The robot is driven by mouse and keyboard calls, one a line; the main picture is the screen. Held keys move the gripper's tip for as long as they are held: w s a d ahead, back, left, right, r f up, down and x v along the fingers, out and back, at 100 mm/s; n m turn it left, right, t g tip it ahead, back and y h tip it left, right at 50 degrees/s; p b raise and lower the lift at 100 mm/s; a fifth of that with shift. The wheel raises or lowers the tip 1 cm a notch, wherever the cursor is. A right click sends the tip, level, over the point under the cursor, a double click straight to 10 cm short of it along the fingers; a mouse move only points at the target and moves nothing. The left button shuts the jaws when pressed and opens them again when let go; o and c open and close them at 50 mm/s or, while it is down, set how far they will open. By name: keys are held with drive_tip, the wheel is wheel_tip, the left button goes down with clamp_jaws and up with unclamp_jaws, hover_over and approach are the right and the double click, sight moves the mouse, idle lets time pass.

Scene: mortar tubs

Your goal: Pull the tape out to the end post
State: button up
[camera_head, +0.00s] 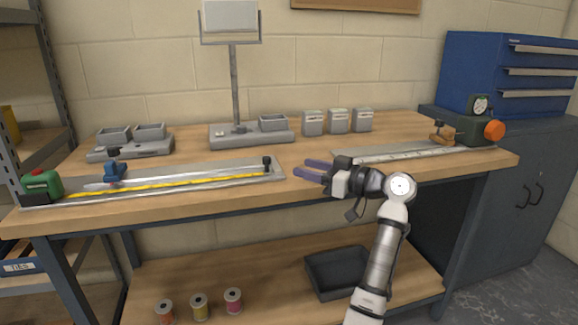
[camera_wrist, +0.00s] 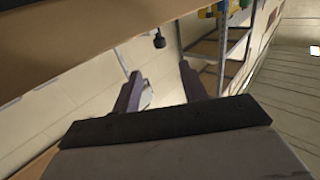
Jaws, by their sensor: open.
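The green tape measure case (camera_head: 42,185) with a red top sits at the left end of a grey metal board (camera_head: 215,182). The yellow tape (camera_head: 180,184) is out along the board and reaches to about the black end post (camera_head: 267,163) at its right end. Whether the tape's tip is hooked on the post is too small to tell. A blue clamp-like piece (camera_head: 115,173) stands beside the tape near the case. My gripper (camera_head: 300,167) is open and looks empty, to the right of the post and apart from it. Its two fingers also show in the wrist view (camera_wrist: 160,70).
A second metal rule (camera_head: 400,153) and a green machine with an orange knob (camera_head: 494,130) are at the right. Grey trays (camera_head: 250,135) and grey boxes (camera_head: 337,122) line the back. The bench front between the two boards is clear around my gripper.

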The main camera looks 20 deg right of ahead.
drive_tip(key=v, duration=0.4)
idle(0.5)
